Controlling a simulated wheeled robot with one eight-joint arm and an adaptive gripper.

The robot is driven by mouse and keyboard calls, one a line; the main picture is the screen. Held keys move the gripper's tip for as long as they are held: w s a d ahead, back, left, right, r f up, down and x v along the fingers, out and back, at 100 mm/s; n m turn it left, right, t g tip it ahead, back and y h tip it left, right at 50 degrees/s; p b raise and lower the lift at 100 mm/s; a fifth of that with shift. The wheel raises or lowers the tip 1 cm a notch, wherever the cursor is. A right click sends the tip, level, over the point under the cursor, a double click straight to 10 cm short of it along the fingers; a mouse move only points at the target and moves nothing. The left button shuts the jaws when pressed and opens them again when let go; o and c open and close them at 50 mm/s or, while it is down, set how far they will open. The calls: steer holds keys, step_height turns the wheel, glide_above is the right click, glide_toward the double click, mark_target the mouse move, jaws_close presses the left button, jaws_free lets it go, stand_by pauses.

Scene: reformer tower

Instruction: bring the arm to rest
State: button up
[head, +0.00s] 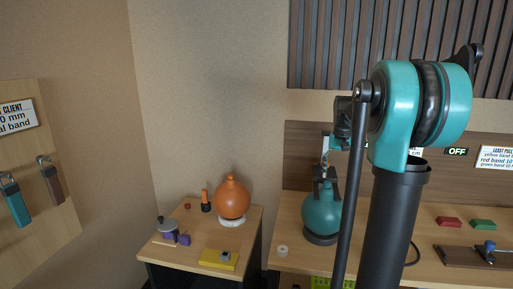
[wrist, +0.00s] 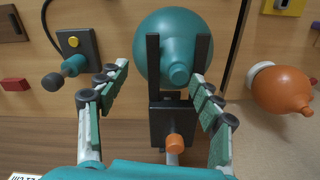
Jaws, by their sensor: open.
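My gripper is open and empty in the wrist view (wrist: 158,95), its two green-padded fingers spread apart. In that view a teal round flask (wrist: 165,35) sits beyond the fingertips, with dark upright prongs at its sides. In the head view my gripper (head: 326,150) is small and partly hidden by my arm, above the teal flask (head: 322,212). The flask stands on a dark ring on the bench. I cannot tell from these frames whether the fingers touch anything.
Red (head: 449,223) and green (head: 483,225) blocks lie on the right bench. A slatted panel (head: 400,45) hangs behind my arm.

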steer(key=s+a+f+n+t, duration=0.2)
steer(key=s+a+f, duration=0.3)
steer(key=s+f, duration=0.5)
steer(key=s+a+f+n+t, duration=0.2)
steer(key=s+a+f, duration=0.3)
steer(key=s+f, duration=0.6)
steer(key=s, duration=0.4)
steer(key=shift+a+f+n, duration=0.15)
steer(key=shift+a+n, duration=0.25)
